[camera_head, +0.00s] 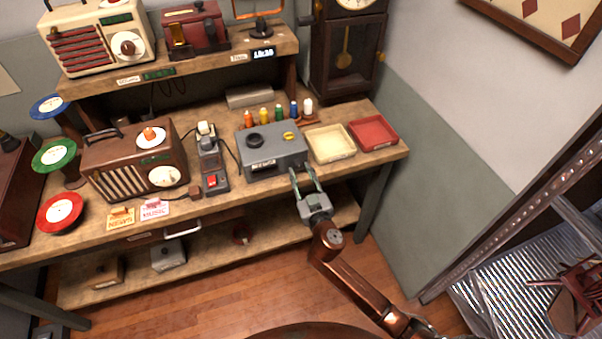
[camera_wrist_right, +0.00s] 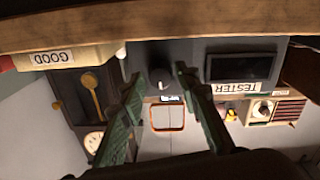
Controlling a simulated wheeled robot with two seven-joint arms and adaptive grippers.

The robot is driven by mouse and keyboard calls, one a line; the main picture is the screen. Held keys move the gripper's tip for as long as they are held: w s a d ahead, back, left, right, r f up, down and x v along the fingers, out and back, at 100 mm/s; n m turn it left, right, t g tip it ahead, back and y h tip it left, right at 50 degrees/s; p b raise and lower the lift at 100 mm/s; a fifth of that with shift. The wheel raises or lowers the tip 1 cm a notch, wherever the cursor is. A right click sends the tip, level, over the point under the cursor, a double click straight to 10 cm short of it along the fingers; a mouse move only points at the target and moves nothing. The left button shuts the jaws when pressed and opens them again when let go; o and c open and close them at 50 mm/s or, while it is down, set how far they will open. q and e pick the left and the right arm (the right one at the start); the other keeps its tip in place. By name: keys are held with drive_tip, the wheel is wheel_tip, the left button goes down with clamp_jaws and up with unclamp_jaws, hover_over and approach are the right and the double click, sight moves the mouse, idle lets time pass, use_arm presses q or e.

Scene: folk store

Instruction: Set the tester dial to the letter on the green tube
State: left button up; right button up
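The grey tester (camera_head: 272,160) stands on the bench, with a black round part and a yellow part on top. The green tube (camera_head: 279,114) stands in a row of coloured tubes behind it; its letter is too small to read. My right gripper (camera_head: 305,174) is open, its fingers pointing at the tester's front near its right end. In the right wrist view, which is upside down, the dial (camera_wrist_right: 160,78) appears between the spread fingertips (camera_wrist_right: 159,76), beside a dark window (camera_wrist_right: 242,67) and the TESTER label (camera_wrist_right: 233,88). Its setting is unclear. My left gripper is out of view.
A cream tray (camera_head: 330,145) and a red tray (camera_head: 373,133) sit right of the tester. A grey device with a red switch (camera_head: 211,168) and a brown radio (camera_head: 135,165) are at its left. Floor in front of the bench is clear.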

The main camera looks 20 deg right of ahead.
clamp_jaws()
idle(0.3)
drive_tip(key=n+p, duration=0.1)
drive_tip(key=n, duration=0.5)
drive_tip(key=shift+d+n, duration=0.1)
drive_tip(key=shift+n, duration=0.2)
drive_tip(key=n+p, duration=0.1)
drive_tip(key=n, duration=0.4)
drive_tip(key=shift+n, duration=0.3)
drive_tip(key=shift+o, duration=1.7)
unclamp_jaws()
